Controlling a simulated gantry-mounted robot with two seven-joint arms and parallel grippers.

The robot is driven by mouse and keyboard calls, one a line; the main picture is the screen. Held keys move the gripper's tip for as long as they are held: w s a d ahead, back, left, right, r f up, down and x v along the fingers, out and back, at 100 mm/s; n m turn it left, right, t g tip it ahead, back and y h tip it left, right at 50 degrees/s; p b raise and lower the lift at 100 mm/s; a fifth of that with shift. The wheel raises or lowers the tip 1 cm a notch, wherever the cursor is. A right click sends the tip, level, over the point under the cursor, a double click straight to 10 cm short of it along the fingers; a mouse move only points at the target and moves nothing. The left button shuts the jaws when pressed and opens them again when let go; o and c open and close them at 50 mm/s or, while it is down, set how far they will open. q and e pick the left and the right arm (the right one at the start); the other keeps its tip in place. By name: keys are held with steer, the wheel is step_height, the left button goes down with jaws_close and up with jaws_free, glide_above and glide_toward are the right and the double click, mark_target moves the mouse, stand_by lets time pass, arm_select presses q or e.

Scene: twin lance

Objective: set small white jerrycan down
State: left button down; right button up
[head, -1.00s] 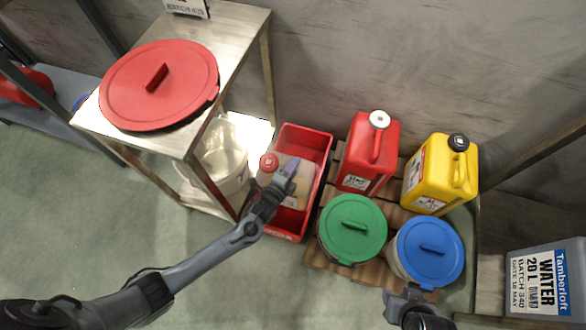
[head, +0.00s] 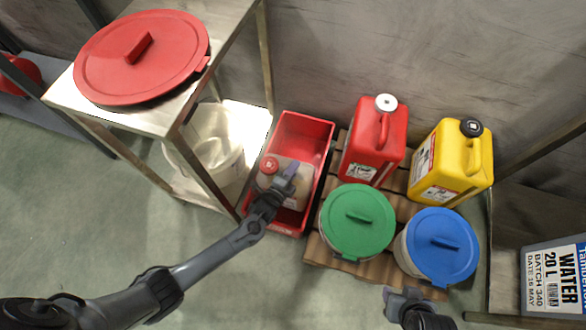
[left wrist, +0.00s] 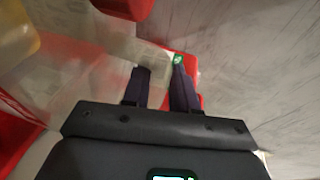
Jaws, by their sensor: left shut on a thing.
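The small white jerrycan (head: 298,194) is pale and translucent with a red cap (head: 269,165). It is within the outline of the red crate (head: 306,123), toward its front half. I cannot tell whether its base touches the crate floor. My left gripper (head: 286,180) is shut on its top, at the handle, and hides part of it. In the left wrist view, the two dark fingers (left wrist: 160,88) close at the jerrycan's blurred pale body (left wrist: 92,70). My right gripper (head: 404,298) is at the bottom edge, away from the crate, with its jaws unclear.
Right of the crate, a pallet (head: 330,259) holds a red jerrycan (head: 367,150), a yellow jerrycan (head: 442,165), a green-lidded bucket (head: 358,220) and a blue-lidded bucket (head: 438,246). A metal stand (head: 225,40) with a red lid (head: 120,60) is left. The floor in front is clear.

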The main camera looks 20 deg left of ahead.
arm_select(q)
steer(key=shift+f+b, duration=0.5)
steer(key=shift+f, duration=0.4)
steer(key=shift+w+f, duration=0.1)
steer(key=c, duration=1.2)
jaws_free()
steer(key=shift+f, duration=0.15)
steer(key=o, duration=0.3)
